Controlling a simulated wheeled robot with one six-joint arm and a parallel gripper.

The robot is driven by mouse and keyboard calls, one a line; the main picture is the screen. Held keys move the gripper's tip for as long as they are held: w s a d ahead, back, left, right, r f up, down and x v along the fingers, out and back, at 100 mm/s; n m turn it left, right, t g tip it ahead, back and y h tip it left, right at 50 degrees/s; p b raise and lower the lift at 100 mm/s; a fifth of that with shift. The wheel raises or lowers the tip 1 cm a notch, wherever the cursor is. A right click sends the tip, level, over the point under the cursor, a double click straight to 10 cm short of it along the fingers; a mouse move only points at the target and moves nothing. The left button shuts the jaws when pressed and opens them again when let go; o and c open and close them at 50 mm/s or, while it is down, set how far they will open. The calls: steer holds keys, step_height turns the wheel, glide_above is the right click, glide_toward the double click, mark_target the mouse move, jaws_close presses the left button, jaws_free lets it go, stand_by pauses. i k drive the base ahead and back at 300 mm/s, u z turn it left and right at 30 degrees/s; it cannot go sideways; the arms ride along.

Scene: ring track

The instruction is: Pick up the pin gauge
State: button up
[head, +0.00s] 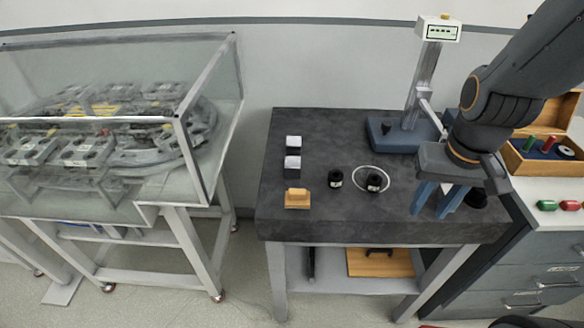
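I cannot tell for sure which thing is the pin gauge. A green-handled piece (528,144) and a red-handled piece (549,143) stand in the open wooden box at the right. A green piece (546,205) and a red piece (570,205) lie on the white cabinet top in front of it. Two small black cylinders, the left one (335,178) and the right one (374,182), stand on the dark stone table (300,222). My gripper (432,213) points down over the table's right part, its two blue fingers apart and nothing seen between them.
A white ring (359,170) surrounds the right cylinder. A blue-based measuring stand (398,140) with a display is behind my gripper. Two white-topped blocks (293,162) and a wooden block (297,198) are at left. A glass-cased machine (200,90) stands left, across a floor gap.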

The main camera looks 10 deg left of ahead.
mark_target(545, 150)
steer(key=u, duration=0.45)
steer(key=i, duration=0.45)
steer(key=z, duration=0.2)
steer(key=k, duration=1.25)
steer(key=z, duration=1.5)
steer(key=i, duration=1.45)
steer(key=u, duration=0.8)
